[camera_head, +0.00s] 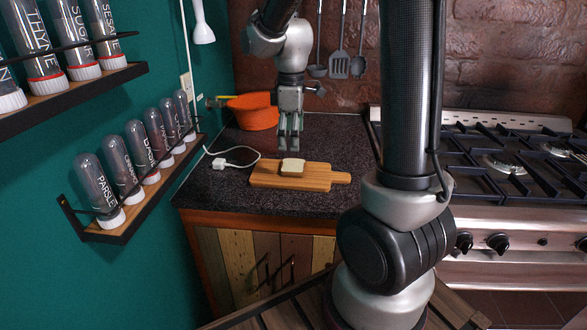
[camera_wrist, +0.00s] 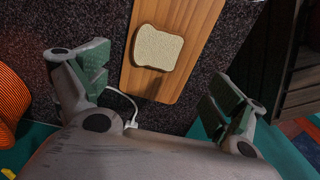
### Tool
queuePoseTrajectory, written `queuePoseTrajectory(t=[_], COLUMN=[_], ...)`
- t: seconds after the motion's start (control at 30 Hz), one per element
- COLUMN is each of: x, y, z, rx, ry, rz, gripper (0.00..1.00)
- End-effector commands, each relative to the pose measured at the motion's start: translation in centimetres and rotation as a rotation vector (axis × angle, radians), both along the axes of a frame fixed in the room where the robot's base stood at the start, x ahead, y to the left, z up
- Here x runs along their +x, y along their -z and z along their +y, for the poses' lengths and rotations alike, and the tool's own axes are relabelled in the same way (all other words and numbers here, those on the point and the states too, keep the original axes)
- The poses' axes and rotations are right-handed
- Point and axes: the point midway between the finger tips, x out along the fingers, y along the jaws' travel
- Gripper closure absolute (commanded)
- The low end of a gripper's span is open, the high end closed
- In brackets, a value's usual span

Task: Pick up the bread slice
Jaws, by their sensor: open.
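The bread slice (camera_head: 292,167) lies flat on the wooden cutting board (camera_head: 320,178) on the dark counter. In the wrist view the bread slice (camera_wrist: 158,48) lies on the board (camera_wrist: 194,40), ahead of the space between the fingers. My gripper (camera_head: 289,145) points down above the counter, just behind the bread in the head view, and is apart from it. In the wrist view my gripper (camera_wrist: 155,95) has its two fingers spread wide with nothing between them.
An orange bowl (camera_head: 253,111) stands at the back left of the counter. A white charger with its cable (camera_head: 220,163) lies left of the board. A gas stove (camera_head: 510,160) stands to the right. Shelves with spice tubes (camera_head: 138,170) hang on the left wall. Utensils (camera_head: 339,64) hang behind.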

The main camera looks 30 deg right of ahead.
Motion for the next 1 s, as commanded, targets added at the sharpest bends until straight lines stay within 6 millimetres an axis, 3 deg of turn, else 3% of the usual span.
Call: queuePoseTrajectory(t=[0.53,0.83,0.87,1.0], x=[-0.1,0.0,0.0,0.0], y=[7.3,8.0,8.0,8.0], z=[-0.6,-0.6,-0.6,-0.6], rx=[-0.001,0.0,0.0,0.0], ry=[-0.015,-0.014,-0.014,-0.014], rz=[0.009,0.006,0.006,0.006], gripper=[0.05,0.05,0.07,0.33])
